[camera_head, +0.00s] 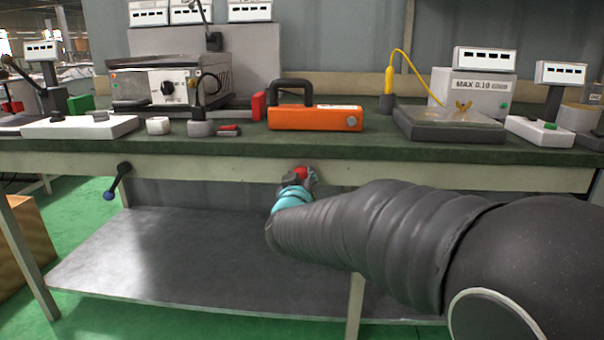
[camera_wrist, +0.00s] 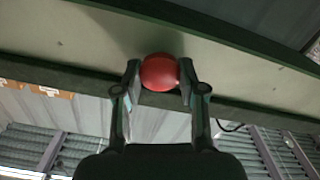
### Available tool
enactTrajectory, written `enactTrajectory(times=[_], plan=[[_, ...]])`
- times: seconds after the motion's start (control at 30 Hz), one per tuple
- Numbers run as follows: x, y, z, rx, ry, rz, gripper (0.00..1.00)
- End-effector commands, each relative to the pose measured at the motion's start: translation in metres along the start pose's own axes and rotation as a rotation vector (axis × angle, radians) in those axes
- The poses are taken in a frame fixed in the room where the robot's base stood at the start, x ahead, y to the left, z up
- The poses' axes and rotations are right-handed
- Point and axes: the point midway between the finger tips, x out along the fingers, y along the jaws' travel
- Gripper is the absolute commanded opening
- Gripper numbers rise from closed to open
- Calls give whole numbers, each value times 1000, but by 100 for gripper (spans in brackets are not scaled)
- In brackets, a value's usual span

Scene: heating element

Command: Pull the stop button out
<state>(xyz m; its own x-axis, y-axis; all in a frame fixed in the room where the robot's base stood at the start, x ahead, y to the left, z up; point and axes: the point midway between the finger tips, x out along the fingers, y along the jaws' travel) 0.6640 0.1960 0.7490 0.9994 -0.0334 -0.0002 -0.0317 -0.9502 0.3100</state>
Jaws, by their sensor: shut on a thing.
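The stop button is a round red knob (camera_wrist: 159,72) on the pale front rail of the workbench. In the wrist view my gripper (camera_wrist: 160,84) has one finger on each side of the red knob, and both fingertips touch it. In the head view the red knob (camera_head: 301,172) shows just below the bench top, partly hidden by my gripper (camera_head: 303,178). My arm reaches in from the right. How far the knob stands out from the rail cannot be told, and its base is hidden.
The green bench top (camera_head: 330,146) overhangs just above my gripper. An orange case (camera_head: 300,119) stands on it, with instruments to both sides. A lever with a blue knob (camera_head: 110,195) hangs at the left. A grey lower shelf (camera_head: 190,255) lies beneath.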

Motion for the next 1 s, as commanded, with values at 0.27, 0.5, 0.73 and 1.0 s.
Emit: enactTrajectory(times=[0.27,0.5,0.73,1.0], plan=[[-1,-1,2,0,-2,-1,65],[0,0,2,0,-2,0,67],[-11,0,1,1,-1,0,67],[-61,-1,0,1,1,-3,67]])
